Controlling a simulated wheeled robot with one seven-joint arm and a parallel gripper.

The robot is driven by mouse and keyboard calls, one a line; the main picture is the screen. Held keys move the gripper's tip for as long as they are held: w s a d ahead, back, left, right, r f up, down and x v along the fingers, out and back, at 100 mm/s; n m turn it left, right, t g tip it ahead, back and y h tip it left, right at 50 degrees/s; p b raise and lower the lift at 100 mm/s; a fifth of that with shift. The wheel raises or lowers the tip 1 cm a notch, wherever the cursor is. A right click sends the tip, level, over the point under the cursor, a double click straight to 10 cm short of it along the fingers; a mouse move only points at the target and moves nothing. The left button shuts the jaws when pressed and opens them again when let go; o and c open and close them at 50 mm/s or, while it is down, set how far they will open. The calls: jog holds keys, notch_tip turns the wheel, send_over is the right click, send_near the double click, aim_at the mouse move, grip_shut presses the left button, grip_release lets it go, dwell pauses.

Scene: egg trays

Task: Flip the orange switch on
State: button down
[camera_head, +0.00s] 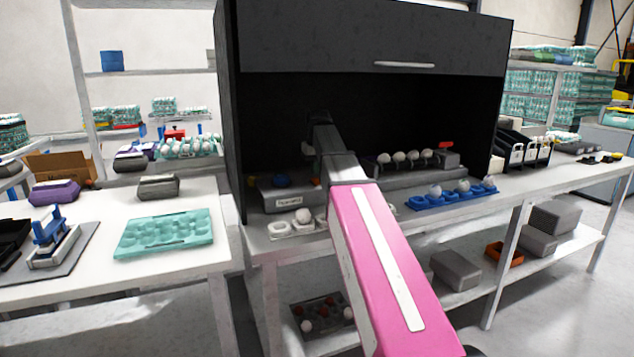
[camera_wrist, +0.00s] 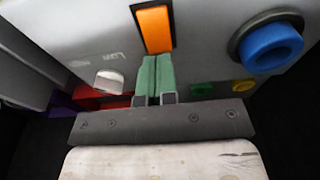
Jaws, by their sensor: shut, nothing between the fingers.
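In the wrist view the orange switch (camera_wrist: 154,29) is an upright orange rocker in a dark frame on a grey panel (camera_wrist: 205,30). My gripper (camera_wrist: 155,60) is shut, its green fingertips side by side just below the switch's lower edge. I cannot tell whether they touch the switch. In the head view my gripper (camera_head: 318,148) is inside the black cabinet, above the grey control box (camera_head: 292,199). The switch itself cannot be made out in the head view, where my arm covers part of the box.
The cabinet (camera_head: 370,40) surrounds my arm. A blue egg tray (camera_head: 430,203) and an egg conveyor (camera_head: 420,172) stand to the right.

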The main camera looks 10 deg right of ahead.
aim_at(315, 179)
jog(key=shift+f, duration=1.1)
dwell(0.6)
jog(key=shift+r, duration=0.1)
jog(key=shift+r, duration=3.45)
jog(key=shift+s, duration=0.1)
